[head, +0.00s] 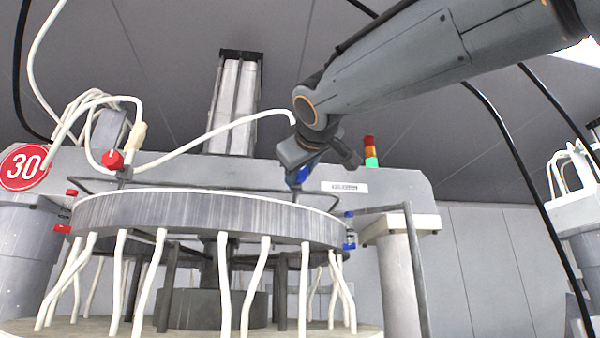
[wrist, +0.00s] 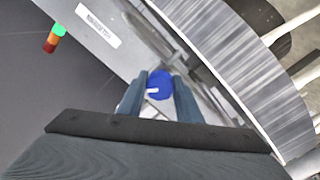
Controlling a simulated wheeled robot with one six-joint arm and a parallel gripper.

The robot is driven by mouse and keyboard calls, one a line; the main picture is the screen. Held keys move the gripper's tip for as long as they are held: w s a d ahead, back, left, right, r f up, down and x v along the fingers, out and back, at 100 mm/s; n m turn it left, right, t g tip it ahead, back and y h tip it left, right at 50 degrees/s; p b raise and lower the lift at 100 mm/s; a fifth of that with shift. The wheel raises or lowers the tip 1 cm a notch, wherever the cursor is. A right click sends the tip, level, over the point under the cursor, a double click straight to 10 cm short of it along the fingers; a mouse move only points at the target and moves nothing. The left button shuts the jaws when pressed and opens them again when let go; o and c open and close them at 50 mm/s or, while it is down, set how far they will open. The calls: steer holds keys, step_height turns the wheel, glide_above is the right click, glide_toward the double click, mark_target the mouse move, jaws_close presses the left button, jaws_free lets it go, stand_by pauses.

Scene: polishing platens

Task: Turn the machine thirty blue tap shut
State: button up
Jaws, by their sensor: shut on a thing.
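The blue tap (wrist: 160,83) is a round blue knob with a small white mark, between the two fingers of my gripper (wrist: 160,78) in the wrist view. My gripper is shut on it. In the head view my gripper (head: 298,176) reaches down in front of the machine's grey beam, above the far rim of the round platen (head: 200,215). Blue shows there at the fingers, but I cannot tell knob from finger. The red round sign "30" (head: 22,167) marks the machine at the left. Whether the tap is turned open or shut I cannot tell.
A second blue-handled fitting (head: 349,244) sits at the platen's right edge. Red-handled fittings (head: 113,160) are at the left. White hoses hang around and below the platen. A red, orange and green signal light (head: 371,151) stands behind the beam. Black cables hang at right.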

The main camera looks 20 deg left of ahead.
steer(key=n, duration=0.4)
steer(key=shift+n+p, duration=0.3)
steer(key=shift+p, duration=0.1)
steer(key=shift+n+p, duration=0.4)
steer(key=shift+n, duration=1)
steer(key=o, duration=1)
steer(key=shift+o, duration=0.2)
steer(key=shift+s, duration=0.1)
steer(key=b+v, duration=0.3)
steer(key=v, duration=0.4)
steer(key=shift+s, duration=0.3)
